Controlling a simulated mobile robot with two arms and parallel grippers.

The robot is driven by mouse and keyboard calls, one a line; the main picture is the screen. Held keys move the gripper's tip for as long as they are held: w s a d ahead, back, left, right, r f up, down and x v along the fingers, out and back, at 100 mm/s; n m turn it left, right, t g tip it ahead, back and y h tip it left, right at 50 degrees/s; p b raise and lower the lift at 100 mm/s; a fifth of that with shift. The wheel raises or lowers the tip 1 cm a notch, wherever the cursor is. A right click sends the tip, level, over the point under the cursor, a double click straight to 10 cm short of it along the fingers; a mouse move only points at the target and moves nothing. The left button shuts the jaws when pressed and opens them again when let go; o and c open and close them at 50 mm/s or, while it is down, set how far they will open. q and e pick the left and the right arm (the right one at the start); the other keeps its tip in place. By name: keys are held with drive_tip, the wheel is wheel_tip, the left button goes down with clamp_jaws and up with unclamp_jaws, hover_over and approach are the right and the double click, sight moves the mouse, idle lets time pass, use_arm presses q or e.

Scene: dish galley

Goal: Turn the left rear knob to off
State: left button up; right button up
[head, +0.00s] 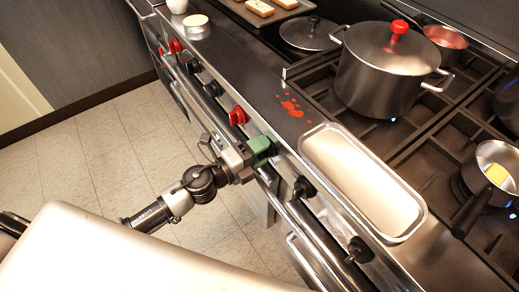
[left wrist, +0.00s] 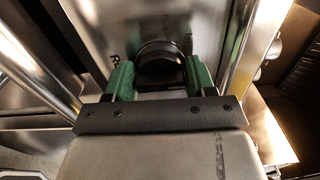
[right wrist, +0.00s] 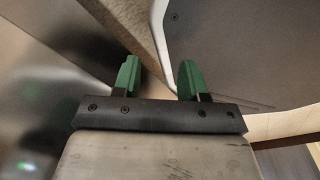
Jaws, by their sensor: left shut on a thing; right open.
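A black round knob (left wrist: 160,62) on the range's front panel sits between the green fingers of my left gripper (left wrist: 160,78). The gripper is shut on it. In the head view my left gripper (head: 264,147) reaches the panel from the left and mostly hides this knob. A label beside the knob is only partly visible, so I cannot read which burner it serves or tell its exact setting. My right gripper (right wrist: 158,78) is open with nothing between its fingers; it is outside the head view.
Red knobs (head: 237,116) and black knobs (head: 303,187) line the same panel, near a long rail (head: 318,233). Red spots (head: 291,107) mark the counter. The floor (head: 90,160) is clear.

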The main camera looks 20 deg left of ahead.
use_arm(q)
drive_tip(key=o, duration=0.9)
drive_tip(key=shift+b+v, duration=1.55)
drive_tip(key=shift+v, duration=3.85)
